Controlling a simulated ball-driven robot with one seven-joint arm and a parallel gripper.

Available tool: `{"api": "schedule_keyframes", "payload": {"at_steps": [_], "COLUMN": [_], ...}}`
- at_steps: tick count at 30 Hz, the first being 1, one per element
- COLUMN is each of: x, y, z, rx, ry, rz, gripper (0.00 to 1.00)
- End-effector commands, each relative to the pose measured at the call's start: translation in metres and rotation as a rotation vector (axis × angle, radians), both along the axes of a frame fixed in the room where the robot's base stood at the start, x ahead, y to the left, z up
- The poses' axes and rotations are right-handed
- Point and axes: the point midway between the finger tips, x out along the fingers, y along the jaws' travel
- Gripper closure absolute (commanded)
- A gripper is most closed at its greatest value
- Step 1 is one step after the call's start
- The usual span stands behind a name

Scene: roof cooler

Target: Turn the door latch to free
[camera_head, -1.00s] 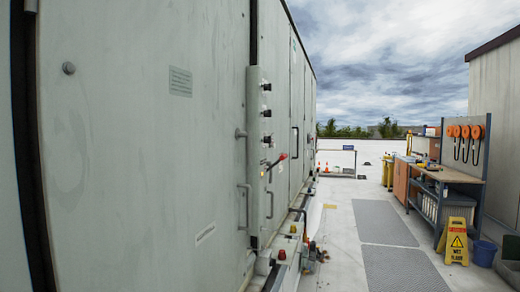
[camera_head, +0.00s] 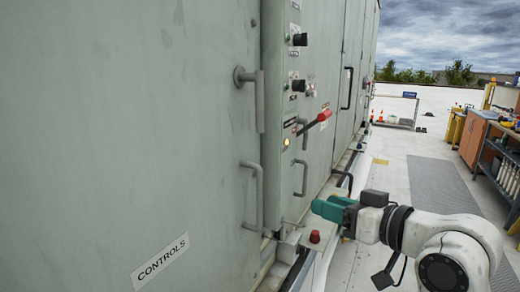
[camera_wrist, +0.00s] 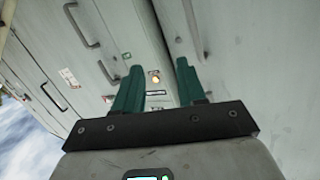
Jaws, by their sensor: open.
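The door latch (camera_head: 250,95) is a grey lever on a round base, on the pale green door labelled CONTROLS (camera_head: 160,262). Its arm hangs down near the door's right edge. A fixed-looking grey pull handle (camera_head: 252,195) is below it. My gripper (camera_head: 318,208) has teal fingers pointing left, low and to the right of the latch and apart from it. In the wrist view the two fingers (camera_wrist: 158,70) are spread with nothing between them; a lit lamp on the panel shows beyond the gap. I cannot make out the latch there.
The control panel (camera_head: 297,160) right of the door carries black knobs, a red lever (camera_head: 314,122) and a lit lamp (camera_head: 286,142). A red-topped fitting (camera_head: 315,237) is on the ledge below my gripper. A workbench (camera_head: 490,150) stands far right. The roof walkway (camera_head: 405,160) between is clear.

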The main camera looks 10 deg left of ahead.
Motion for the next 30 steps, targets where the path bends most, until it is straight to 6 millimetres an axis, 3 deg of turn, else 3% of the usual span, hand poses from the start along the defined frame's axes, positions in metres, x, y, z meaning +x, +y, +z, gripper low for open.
{"api": "schedule_keyframes", "payload": {"at_steps": [1,3,6,10,15,20,30], "x": [0.005,0.007,0.005,0.001,-0.001,0.007,0.038], "y": [0.008,0.021,0.035,0.047,0.056,0.071,0.122], "z": [0.037,0.075,0.119,0.154,0.172,0.174,0.174], "rx": [0.005,0.017,0.026,0.03,0.032,0.033,0.033], "ry": [-0.059,-0.12,-0.185,-0.235,-0.257,-0.257,-0.257], "rz": [0.036,0.086,0.144,0.196,0.225,0.228,0.228], "gripper": [0.6,0.6,0.6,0.6,0.6,0.6,0.6]}}
